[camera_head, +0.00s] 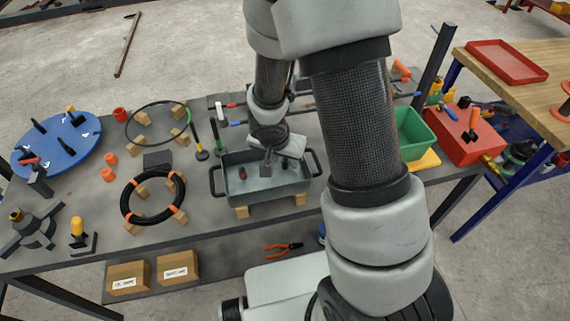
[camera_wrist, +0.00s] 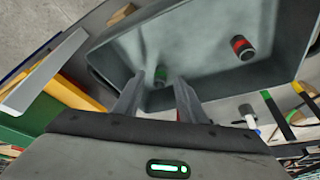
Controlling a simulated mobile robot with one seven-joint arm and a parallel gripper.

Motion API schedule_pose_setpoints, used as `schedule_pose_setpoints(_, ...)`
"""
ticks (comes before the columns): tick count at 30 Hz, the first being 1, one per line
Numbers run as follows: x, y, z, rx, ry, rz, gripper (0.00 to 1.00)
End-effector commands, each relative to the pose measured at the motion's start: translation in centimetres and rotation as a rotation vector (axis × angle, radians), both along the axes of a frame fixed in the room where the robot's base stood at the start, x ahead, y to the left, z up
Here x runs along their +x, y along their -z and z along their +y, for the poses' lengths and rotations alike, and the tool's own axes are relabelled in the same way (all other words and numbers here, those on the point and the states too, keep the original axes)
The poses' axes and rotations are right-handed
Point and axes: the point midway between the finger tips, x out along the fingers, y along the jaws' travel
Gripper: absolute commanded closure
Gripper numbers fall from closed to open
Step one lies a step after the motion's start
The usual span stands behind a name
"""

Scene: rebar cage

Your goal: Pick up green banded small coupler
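The green banded small coupler (camera_wrist: 161,75) is a dark cylinder with a green band, seen in the wrist view on the floor of the grey tray (camera_wrist: 200,60). It shows between and just beyond the two fingertips of my gripper (camera_wrist: 157,92). The fingers are apart, with a gap between them and nothing visibly held. In the head view my gripper (camera_head: 268,165) points down over the tray (camera_head: 233,192), and I cannot make out the green banded coupler there. A red banded coupler (camera_wrist: 241,46) stands in the same tray, apart from the fingers; it also shows in the head view (camera_head: 243,172).
The tray has raised walls and side handles, and rests on wooden blocks (camera_head: 242,212). A black coil (camera_head: 128,200) lies to its left. A green bin (camera_head: 415,135) and a red box (camera_head: 465,145) stand to the right.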

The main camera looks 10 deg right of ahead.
Motion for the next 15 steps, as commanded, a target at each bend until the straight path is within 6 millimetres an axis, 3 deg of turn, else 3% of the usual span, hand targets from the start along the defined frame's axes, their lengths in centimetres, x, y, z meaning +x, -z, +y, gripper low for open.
schedule_pose_setpoints(4, 0.0, -0.06, 0.01, 0.0, 0.0, 0.0, 0.63)
schedule_pose_setpoints(11, -0.01, -0.07, 0.01, 0.0, 0.0, 0.0, 1.0)
schedule_pose_setpoints(15, -0.02, -0.08, 0.01, 0.0, 0.0, 0.0, 1.0)
